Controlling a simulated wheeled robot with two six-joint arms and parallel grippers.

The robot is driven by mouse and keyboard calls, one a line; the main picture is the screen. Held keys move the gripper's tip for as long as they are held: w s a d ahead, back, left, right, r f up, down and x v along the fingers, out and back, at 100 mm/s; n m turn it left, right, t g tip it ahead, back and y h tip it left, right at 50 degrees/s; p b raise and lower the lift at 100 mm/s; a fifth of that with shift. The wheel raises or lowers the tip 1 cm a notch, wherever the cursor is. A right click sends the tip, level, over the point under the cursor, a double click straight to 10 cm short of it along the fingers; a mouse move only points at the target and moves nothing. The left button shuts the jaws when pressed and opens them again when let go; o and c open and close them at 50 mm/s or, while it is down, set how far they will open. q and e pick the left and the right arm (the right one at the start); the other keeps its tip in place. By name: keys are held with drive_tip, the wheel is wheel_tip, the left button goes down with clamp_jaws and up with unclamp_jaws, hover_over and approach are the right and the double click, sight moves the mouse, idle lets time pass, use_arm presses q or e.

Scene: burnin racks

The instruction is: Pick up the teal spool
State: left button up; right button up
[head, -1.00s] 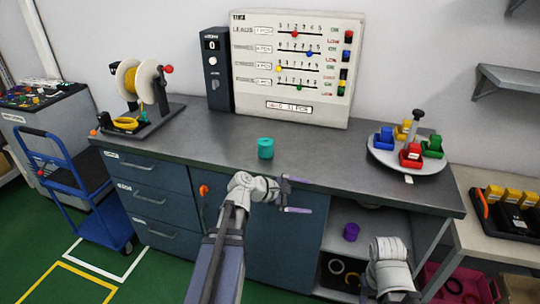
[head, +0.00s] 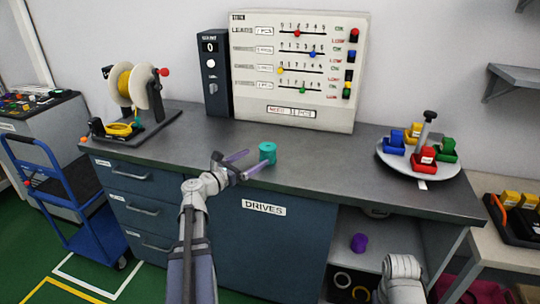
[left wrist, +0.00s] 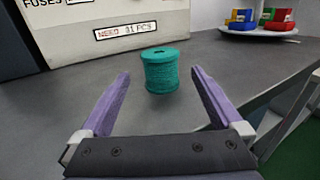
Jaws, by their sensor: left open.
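The teal spool (head: 267,153) stands upright on the grey workbench (head: 330,168), near its front edge. In the left wrist view the spool (left wrist: 161,72) stands ahead of and between my left gripper's fingertips. My left gripper (head: 243,163) is open and empty, its purple fingers pointing at the spool from its left and front. The fingers look apart from the spool. It also shows in the left wrist view (left wrist: 159,82). Part of my right arm is at the bottom right of the head view; its gripper is out of the frame.
A board with sliders (head: 297,72) and a dark counter box (head: 214,75) stand behind. A spool winder (head: 140,95) is at the left. A round tray (head: 400,163) with coloured bins is at the right. A purple spool (head: 359,243) is on the shelf below.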

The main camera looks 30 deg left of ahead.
sight(262, 152)
use_arm(q)
drive_tip(key=shift+x, duration=3.9)
drive_tip(key=shift+r, duration=0.15)
drive_tip(key=c, duration=1.4)
